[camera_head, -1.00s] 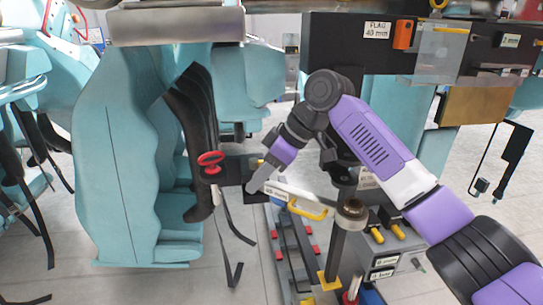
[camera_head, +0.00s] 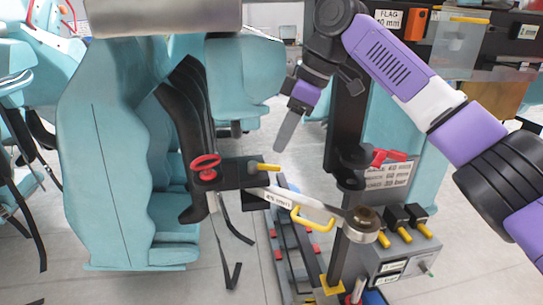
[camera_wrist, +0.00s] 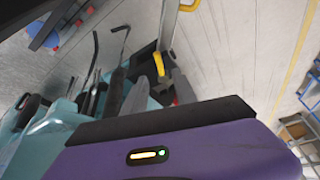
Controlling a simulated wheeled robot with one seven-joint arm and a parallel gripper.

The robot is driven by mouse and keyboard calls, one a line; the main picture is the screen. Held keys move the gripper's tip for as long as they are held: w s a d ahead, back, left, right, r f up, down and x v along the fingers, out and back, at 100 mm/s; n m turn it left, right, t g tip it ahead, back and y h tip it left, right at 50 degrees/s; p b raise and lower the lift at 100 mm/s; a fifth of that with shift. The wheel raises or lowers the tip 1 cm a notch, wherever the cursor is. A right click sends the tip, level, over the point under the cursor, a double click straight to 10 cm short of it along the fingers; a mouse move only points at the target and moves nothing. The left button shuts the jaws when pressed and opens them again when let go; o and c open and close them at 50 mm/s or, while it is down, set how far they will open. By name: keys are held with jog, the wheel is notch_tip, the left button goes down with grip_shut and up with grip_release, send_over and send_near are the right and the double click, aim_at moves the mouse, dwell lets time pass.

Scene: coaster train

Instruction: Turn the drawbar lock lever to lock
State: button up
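A grey labelled bar (camera_head: 300,203) with a yellow loop handle (camera_head: 311,220) runs from a black block (camera_head: 236,178) to a round pivot (camera_head: 361,218). A short yellow lever (camera_head: 264,167) sticks out to the right from the top of the black block; I cannot tell for sure that it is the drawbar lock lever. A red handwheel (camera_head: 205,165) sits at the block's left. My gripper (camera_head: 282,143) points down above and right of the yellow lever, apart from it. Its fingers show edge-on, so their opening is hidden. A yellow lever (camera_wrist: 159,64) also shows in the wrist view.
Teal seats (camera_head: 125,170) stand at left with black restraints (camera_head: 185,115). A black post with a red handle (camera_head: 388,157) stands right of my gripper. A grey box (camera_head: 390,262) with yellow-tipped levers is at lower right.

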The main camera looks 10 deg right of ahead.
aim_at(269, 165)
jog(key=shift+x, duration=3.2)
grip_shut()
